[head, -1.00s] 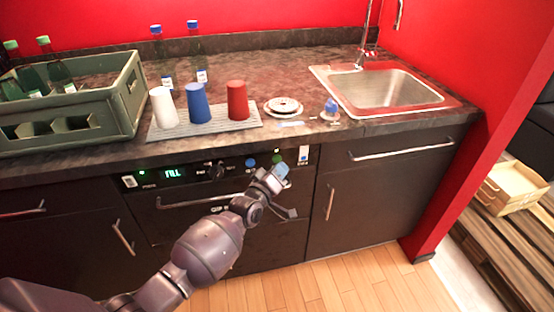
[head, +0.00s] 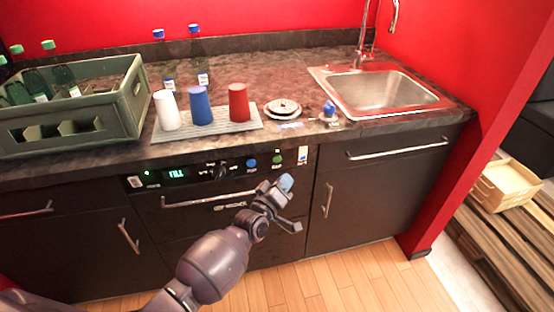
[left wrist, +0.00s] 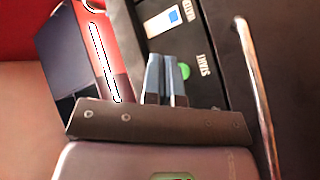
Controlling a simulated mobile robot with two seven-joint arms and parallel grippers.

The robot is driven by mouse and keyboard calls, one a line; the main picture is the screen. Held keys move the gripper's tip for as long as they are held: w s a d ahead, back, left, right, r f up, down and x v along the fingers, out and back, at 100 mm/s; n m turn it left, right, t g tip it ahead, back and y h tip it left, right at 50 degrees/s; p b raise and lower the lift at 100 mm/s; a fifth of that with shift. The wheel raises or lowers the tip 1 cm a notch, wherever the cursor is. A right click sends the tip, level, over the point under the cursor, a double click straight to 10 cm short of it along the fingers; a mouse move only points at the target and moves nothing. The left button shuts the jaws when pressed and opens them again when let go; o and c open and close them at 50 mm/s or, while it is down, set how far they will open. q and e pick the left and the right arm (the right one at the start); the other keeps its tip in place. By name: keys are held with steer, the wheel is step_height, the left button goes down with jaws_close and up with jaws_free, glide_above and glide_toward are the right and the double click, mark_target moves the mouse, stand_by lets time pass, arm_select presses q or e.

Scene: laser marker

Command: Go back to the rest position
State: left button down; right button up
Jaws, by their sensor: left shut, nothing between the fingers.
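My left gripper (head: 285,184) is in front of the dark machine panel (head: 220,172) below the counter, just under its blue and green buttons. Its fingers are shut with nothing between them. In the left wrist view the two grey-blue fingertips (left wrist: 164,78) sit close together, beside the green START button (left wrist: 184,71). From the head view I cannot tell whether they touch the panel. The panel's display (head: 177,174) reads FILL. My right gripper is not in view.
On the counter are a green crate (head: 130,105) with bottles, a mat (head: 236,127) with white, blue and red cups, stacked saucers (head: 282,108) and a sink (head: 385,92). Handles (head: 328,200) stick out from the fronts below. The wooden floor (head: 335,275) is clear.

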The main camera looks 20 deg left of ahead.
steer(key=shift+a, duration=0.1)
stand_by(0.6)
arm_select(q)
steer(key=s+a+f+m+g+y, duration=0.1)
steer(key=s+a+f+m+g, duration=0.1)
steer(key=s, duration=1)
steer(key=s+a+f+m+g+y+p, duration=0.1)
steer(key=s+a+f+m+g, duration=0.2)
steer(key=s, duration=0.9)
steer(key=s+a+f+m+g+y, duration=0.2)
steer(key=s+a+f+m, duration=0.1)
steer(key=s, duration=0.9)
steer(key=shift+a+f+m, duration=0.15)
steer(key=shift+f+m, duration=0.15)
steer(key=shift+f, duration=0.15)
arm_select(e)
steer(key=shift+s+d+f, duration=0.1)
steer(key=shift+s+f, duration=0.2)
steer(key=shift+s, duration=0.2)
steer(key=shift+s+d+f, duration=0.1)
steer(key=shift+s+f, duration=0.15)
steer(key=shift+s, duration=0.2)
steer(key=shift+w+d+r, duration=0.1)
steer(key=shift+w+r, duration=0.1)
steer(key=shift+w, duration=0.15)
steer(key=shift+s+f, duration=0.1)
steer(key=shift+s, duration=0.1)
